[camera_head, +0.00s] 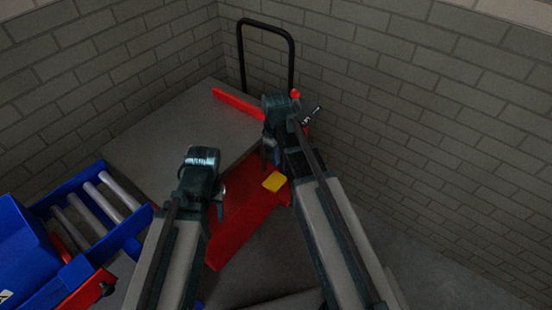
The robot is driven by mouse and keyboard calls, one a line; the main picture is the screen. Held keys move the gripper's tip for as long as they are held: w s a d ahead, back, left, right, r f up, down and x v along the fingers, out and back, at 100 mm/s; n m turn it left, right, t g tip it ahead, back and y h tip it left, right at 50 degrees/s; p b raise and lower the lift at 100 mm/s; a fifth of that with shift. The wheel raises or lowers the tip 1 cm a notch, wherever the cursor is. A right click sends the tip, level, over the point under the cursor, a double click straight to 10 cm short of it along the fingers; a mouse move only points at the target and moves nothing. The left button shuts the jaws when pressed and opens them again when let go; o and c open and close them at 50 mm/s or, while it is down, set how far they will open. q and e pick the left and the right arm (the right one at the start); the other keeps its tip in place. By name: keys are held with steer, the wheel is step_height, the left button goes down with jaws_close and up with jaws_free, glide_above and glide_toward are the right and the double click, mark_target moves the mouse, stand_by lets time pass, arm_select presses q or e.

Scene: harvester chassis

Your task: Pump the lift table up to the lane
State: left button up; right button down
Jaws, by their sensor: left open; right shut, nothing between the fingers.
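The lift table shows as a red frame (240,215) in the middle, with a yellow pedal-like piece (273,181) on it. A black hoop handle (266,27) rises behind. A flat grey surface (185,135) lies between the red frame and a red bar (237,102); I cannot tell whether it is the table's top. My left gripper (217,204) is open, over the frame's left side. My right gripper (270,150) is shut and empty, above and behind the yellow piece. My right arm hides part of the frame. A small red knob (295,94) shows beside the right wrist.
A blue roller lane (137,240) with several grey rollers (98,196) stands at the left, with red parts (88,292) near its front. Grey brick walls (440,130) close off the back and right. Some bare floor (420,255) shows at the lower right.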

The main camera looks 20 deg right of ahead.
mark_target(276, 182)
step_height(276, 182, down, 10)
steer(key=b, duration=0.8)
steer(key=shift+r, duration=0.15)
steer(key=shift+s+a+f+b, duration=0.15)
steer(key=shift+f+b, duration=0.45)
steer(key=shift+b, duration=0.3)
step_height(276, 182, down, 14)
steer(key=t+h+b, duration=0.3)
steer(key=h+b, duration=0.1)
steer(key=b, duration=1.2)
steer(key=shift+s+r, duration=0.15)
steer(key=shift+b, duration=0.35)
